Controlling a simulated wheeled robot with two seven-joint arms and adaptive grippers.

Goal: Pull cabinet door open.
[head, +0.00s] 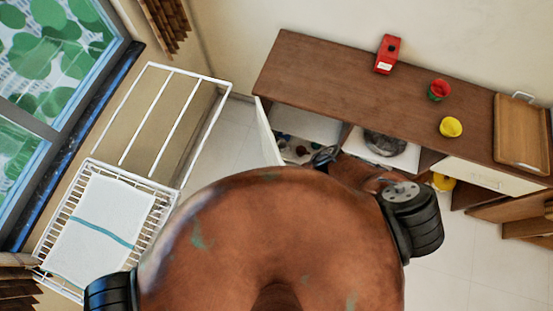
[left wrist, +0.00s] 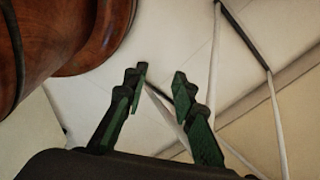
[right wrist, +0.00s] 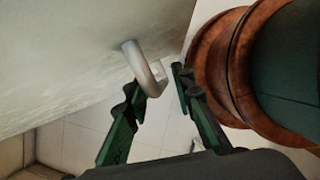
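The cabinet (head: 330,80) has a brown top and white fronts and stands along the back wall. A white door (head: 267,135) stands swung out at its left end, and the compartment beside it is exposed. My right gripper (head: 325,156) is in front of the cabinet. In the right wrist view, my right gripper (right wrist: 156,80) is open, with a curved metal handle (right wrist: 147,70) on a white panel (right wrist: 60,60) at its fingertips. Contact is unclear, and I cannot tell which front this is. My left gripper (left wrist: 160,73) is open and empty in the left wrist view.
A red box (head: 387,54), red bowl (head: 439,90), yellow bowl (head: 451,127) and wooden tray (head: 521,130) sit on the cabinet. A dark round pot (head: 385,143) is inside it. A white wire rack (head: 150,170) stands left. My own body hides the lower middle.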

